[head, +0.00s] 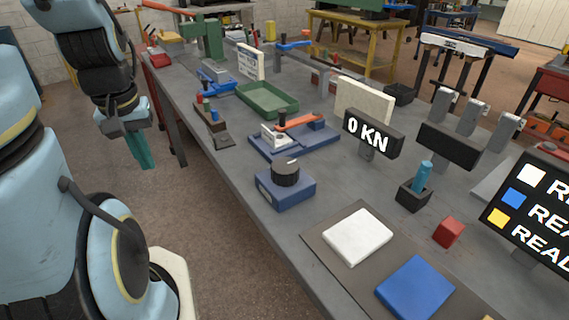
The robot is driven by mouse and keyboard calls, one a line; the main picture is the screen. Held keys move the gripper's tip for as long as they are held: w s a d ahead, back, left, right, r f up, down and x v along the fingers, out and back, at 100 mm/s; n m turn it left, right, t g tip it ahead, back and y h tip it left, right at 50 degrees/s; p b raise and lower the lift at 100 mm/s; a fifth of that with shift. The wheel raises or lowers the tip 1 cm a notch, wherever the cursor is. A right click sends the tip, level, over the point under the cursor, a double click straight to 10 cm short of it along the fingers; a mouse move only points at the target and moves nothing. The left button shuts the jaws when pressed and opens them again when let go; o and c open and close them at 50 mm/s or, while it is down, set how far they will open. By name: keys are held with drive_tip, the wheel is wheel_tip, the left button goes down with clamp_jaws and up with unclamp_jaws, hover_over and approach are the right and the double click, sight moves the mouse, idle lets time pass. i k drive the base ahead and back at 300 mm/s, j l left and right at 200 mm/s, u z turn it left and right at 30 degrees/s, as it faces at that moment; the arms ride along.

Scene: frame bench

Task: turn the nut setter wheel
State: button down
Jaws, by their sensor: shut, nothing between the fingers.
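A black round wheel with a pale mark on top (286,172) sits on a blue box (287,194) near the front edge of the bench; it looks like the nut setter wheel, but no label on it can be read. My gripper (147,164) has teal fingers and points down, left of the bench and over the floor. It is shut and empty, well apart from the wheel. Nothing covers the wheel.
A display reading "0 KN" (372,133) stands behind the wheel. A blue fixture with an orange lever (300,122) and a green tray (267,100) lie farther along the grey bench (225,175). A white pad (357,237) and a blue pad (414,287) lie nearer.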

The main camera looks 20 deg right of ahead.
sight(284, 171)
drive_tip(key=j+u, duration=0.45)
drive_tip(key=j, duration=0.85)
